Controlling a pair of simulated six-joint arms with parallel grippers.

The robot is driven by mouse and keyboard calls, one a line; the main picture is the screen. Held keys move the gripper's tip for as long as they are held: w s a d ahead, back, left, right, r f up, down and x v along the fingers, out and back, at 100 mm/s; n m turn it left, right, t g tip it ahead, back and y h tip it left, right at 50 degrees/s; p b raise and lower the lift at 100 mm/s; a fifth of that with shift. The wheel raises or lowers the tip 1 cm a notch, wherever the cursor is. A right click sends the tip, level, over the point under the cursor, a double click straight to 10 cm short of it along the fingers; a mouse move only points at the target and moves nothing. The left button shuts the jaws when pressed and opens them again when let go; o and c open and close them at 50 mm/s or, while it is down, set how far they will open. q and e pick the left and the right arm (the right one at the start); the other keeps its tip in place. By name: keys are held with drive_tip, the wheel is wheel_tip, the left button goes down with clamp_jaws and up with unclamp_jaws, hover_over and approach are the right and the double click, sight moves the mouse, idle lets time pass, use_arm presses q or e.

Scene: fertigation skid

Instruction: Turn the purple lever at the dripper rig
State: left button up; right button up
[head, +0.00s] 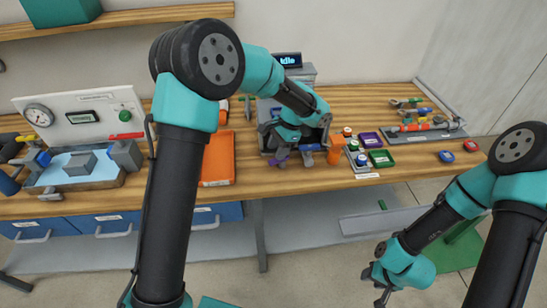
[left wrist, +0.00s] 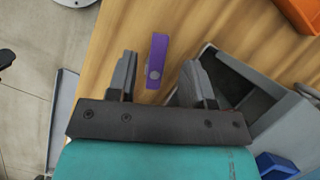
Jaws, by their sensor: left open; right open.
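The purple lever (head: 281,162) sits at the front of the grey dripper rig (head: 268,112), partly hidden by my left gripper in the head view. In the left wrist view the purple lever (left wrist: 157,52) lies between the two finger lines, with a round grey pivot near its lower end. My left gripper (head: 296,152) is open around it; I cannot tell whether a finger touches it. My right gripper (head: 376,285) is open and empty, low in front of the table at the right.
An orange tray (head: 218,160) lies to the left. A panel with a gauge (head: 40,115) and a basin stand at far left. The front right table is mostly clear.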

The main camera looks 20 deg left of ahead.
sight(271, 161)
use_arm(q)
drive_tip(key=shift+x, duration=2)
drive_tip(key=shift+c, duration=0.3)
clamp_jaws()
drive_tip(key=shift+w+m, duration=0.1)
drive_tip(key=shift+m, duration=0.2)
drive_tip(key=m, duration=0.1)
drive_tip(key=m+t, duration=0.1)
drive_tip(key=w+m, duration=0.1)
drive_tip(key=shift+a+m+t+y, duration=0.3)
drive_tip(key=shift+m, duration=0.1)
drive_tip(key=shift+o, duration=0.3)
unclamp_jaws()
